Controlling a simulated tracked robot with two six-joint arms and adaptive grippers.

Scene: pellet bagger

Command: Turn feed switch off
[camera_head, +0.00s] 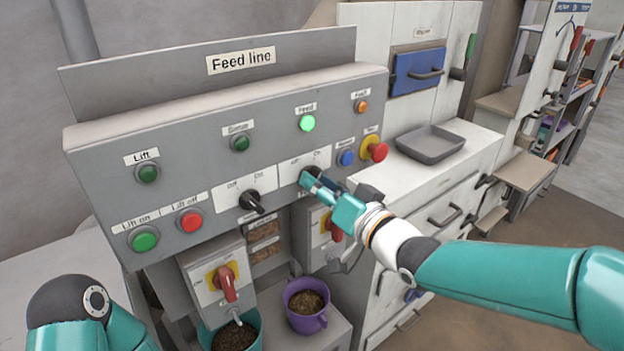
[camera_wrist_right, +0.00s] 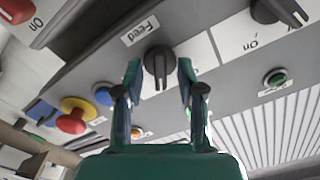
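The feed switch (camera_wrist_right: 158,62) is a black rotary knob on the grey panel, beside a "Feed" label in the right wrist view. In the head view it is mostly hidden behind my right gripper (camera_head: 309,178), below the lit green Feed lamp (camera_head: 307,124). In the wrist view the fingers of my right gripper (camera_wrist_right: 160,78) are spread, one on each side of the knob, with a visible gap on both sides. Its exact pointing direction is hard to tell. My left arm shows at the bottom left; its gripper is out of view.
A second black knob (camera_head: 251,201) sits just left. A red-and-yellow stop button (camera_head: 374,150) and a blue button (camera_head: 346,158) are close on the right. A red-handled switch box (camera_head: 225,281) and a purple pot (camera_head: 306,304) are below.

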